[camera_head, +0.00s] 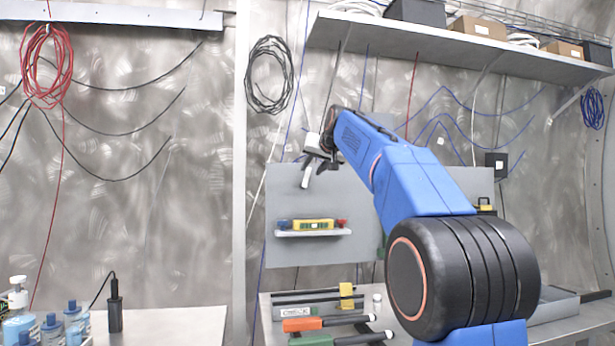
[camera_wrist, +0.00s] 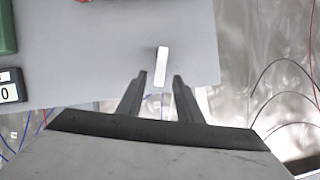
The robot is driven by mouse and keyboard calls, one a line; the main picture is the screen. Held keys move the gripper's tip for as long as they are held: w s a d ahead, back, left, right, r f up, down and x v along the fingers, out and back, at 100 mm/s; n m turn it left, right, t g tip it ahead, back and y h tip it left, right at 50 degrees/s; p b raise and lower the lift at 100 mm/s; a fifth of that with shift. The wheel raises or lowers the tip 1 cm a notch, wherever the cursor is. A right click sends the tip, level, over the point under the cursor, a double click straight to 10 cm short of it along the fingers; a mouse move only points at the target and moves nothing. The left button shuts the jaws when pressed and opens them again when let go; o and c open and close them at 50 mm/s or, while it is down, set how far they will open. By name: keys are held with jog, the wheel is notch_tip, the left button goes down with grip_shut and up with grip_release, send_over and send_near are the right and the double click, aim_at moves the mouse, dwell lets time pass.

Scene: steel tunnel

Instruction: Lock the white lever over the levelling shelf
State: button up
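The white lever (camera_head: 306,177) is on the grey panel, above the levelling shelf (camera_head: 313,233), and leans slightly in the head view. A yellow spirit level (camera_head: 313,225) lies on the shelf. My gripper (camera_head: 317,163) is just at the lever's upper end. In the wrist view, my gripper (camera_wrist: 160,76) is open, with its two dark fingers apart. The lever (camera_wrist: 162,57) shows between and just beyond the fingertips, with space on both sides. I cannot tell how far away it is in depth. Whether the lever is locked does not show.
Below is a bench with orange-handled (camera_head: 302,325) and green-handled tools. A loaded shelf (camera_head: 450,38) overhangs above. Cables hang on the wall.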

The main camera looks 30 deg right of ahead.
aim_at(308, 174)
jog(key=shift+x, duration=3.1)
jog(key=shift+a, duration=0.1)
grip_shut()
